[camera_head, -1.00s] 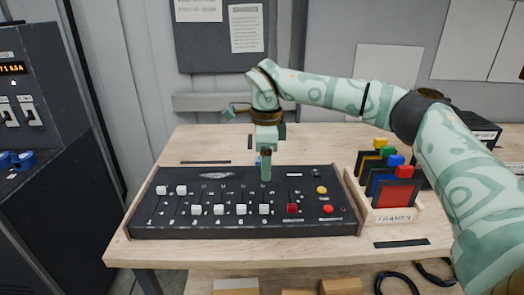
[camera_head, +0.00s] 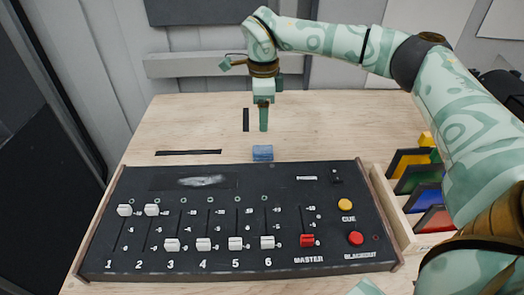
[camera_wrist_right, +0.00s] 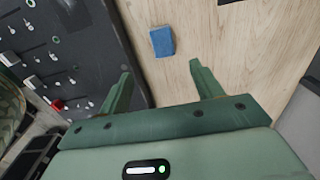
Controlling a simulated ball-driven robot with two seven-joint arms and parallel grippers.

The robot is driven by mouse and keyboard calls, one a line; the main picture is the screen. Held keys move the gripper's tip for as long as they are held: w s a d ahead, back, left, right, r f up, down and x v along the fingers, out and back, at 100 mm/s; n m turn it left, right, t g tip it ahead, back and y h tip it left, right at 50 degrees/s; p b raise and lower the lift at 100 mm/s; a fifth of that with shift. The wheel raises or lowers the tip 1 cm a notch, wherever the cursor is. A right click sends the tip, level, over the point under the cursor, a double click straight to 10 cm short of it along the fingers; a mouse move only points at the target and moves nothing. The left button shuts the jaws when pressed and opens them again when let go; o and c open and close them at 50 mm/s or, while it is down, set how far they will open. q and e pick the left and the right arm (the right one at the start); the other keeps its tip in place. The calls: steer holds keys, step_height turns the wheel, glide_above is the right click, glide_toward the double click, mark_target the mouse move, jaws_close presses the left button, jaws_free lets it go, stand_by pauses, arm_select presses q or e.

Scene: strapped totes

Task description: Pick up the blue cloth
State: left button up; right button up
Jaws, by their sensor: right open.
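The blue cloth (camera_head: 263,153) is a small folded block on the wooden table, just behind the back edge of the black fader console (camera_head: 130,262). In the right wrist view the cloth (camera_wrist_right: 162,41) lies beyond the fingertips, roughly in line with the gap between them, close to the console. My right gripper (camera_head: 263,128) points down behind the cloth in the head view, apart from it. In the right wrist view the gripper (camera_wrist_right: 160,70) has its two fingers spread with nothing between them. My left gripper is not in view.
A wooden rack (camera_head: 394,212) with several coloured frames stands right of the console, near my right arm. A black strip (camera_head: 188,153) lies on the table left of the cloth. The table behind the cloth is mostly clear, with a grey wall beyond.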

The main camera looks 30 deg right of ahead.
steer(key=b, duration=0.1)
glide_above(263, 149)
step_height(263, 149, down, 6)
steer(key=shift+a+f, duration=0.1)
steer(key=shift+a, duration=0.05)
steer(key=shift+s+f, duration=0.1)
steer(key=shift+f, duration=0.3)
step_height(263, 149, down, 5)
steer(key=b, duration=0.2)
steer(key=shift+f+b, duration=0.1)
steer(key=shift+b, duration=0.25)
steer(key=c, duration=1.1)
steer(key=shift+o, duration=0.2)
steer(key=shift+r, duration=0.2)
